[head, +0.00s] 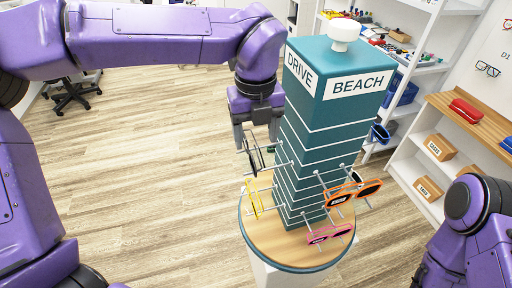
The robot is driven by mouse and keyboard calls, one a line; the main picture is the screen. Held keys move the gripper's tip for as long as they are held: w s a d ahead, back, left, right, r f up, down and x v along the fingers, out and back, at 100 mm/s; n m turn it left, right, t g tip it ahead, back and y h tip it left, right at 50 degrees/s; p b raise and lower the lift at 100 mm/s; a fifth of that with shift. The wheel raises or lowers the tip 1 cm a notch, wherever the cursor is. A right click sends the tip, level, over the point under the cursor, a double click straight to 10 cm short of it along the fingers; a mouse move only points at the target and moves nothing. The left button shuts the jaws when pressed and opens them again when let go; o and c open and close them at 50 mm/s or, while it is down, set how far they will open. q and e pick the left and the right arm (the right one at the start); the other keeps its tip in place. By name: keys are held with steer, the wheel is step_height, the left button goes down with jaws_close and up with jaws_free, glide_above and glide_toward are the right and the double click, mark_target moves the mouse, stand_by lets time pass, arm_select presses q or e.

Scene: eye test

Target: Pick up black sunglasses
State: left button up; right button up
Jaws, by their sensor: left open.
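A teal display tower (325,125) has eyewear on pegs around its sides. Black sunglasses (251,160) hang on the tower's left side, seen nearly edge-on. My left gripper (255,138) points down beside the tower, open, with its fingertips at the upper part of these glasses. I cannot tell whether it touches them. Part of another dark pair (357,177) shows on the right side, behind orange glasses (355,193). My right arm shows at the lower right; its gripper is out of view.
Yellow glasses (253,198), pink glasses (330,233) and blue glasses (380,134) are close around the tower. The tower stands on a round wooden base (290,254). A white knob (343,33) tops it. Shelves with boxes (440,147) stand right.

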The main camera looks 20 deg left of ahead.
mark_target(257, 149)
arm_select(q)
steer(key=f, duration=0.1)
steer(key=f+p, duration=0.1)
steer(key=f, duration=0.1)
steer(key=w+f+p, duration=0.1)
steer(key=f, duration=0.1)
steer(key=shift+f, duration=0.25)
steer(key=shift+s+f, duration=0.1)
steer(key=shift+s, duration=0.15)
steer(key=shift+c, duration=0.9)
steer(key=c, duration=0.9)
steer(key=shift+o, duration=0.2)
